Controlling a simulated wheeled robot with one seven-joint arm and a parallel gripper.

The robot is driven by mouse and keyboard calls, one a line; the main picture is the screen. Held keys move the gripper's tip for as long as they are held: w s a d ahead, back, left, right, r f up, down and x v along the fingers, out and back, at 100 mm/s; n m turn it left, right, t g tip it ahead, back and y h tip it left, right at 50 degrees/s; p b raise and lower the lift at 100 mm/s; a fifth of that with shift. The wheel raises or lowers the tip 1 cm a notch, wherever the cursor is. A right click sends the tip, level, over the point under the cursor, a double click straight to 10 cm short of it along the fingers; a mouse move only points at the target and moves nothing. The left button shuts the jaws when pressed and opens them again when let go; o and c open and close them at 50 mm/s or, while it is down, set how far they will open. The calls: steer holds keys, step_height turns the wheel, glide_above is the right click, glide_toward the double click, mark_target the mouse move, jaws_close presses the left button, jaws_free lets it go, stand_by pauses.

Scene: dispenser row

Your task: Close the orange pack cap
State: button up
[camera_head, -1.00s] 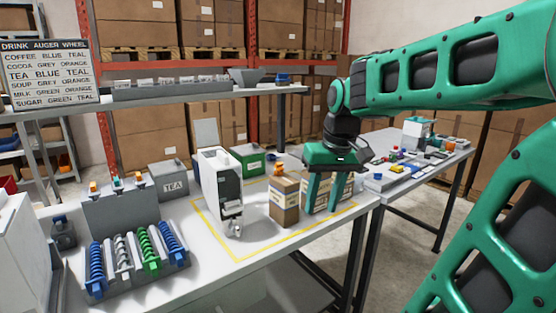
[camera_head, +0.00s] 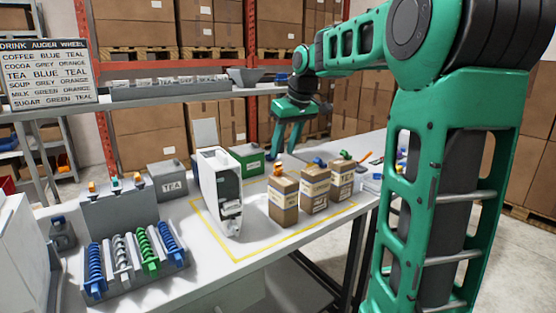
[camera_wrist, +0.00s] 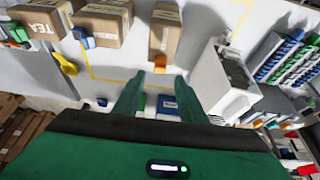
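In the wrist view an orange cap (camera_wrist: 160,62) sits at the near end of one pack (camera_wrist: 164,36). Whether each cap is fully shut is too small to tell. My gripper (camera_head: 284,152) is open and empty, pointing down behind the packs; its parted fingers (camera_wrist: 159,80) also show in the wrist view.
A white dispenser (camera_head: 220,190) stands left of the packs. Coloured augers (camera_head: 135,255) fill a rack at front left. A shelf (camera_head: 190,92) runs above the back.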

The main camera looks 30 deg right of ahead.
mark_target(280, 169)
steer(key=shift+x, duration=2.25)
jaws_close()
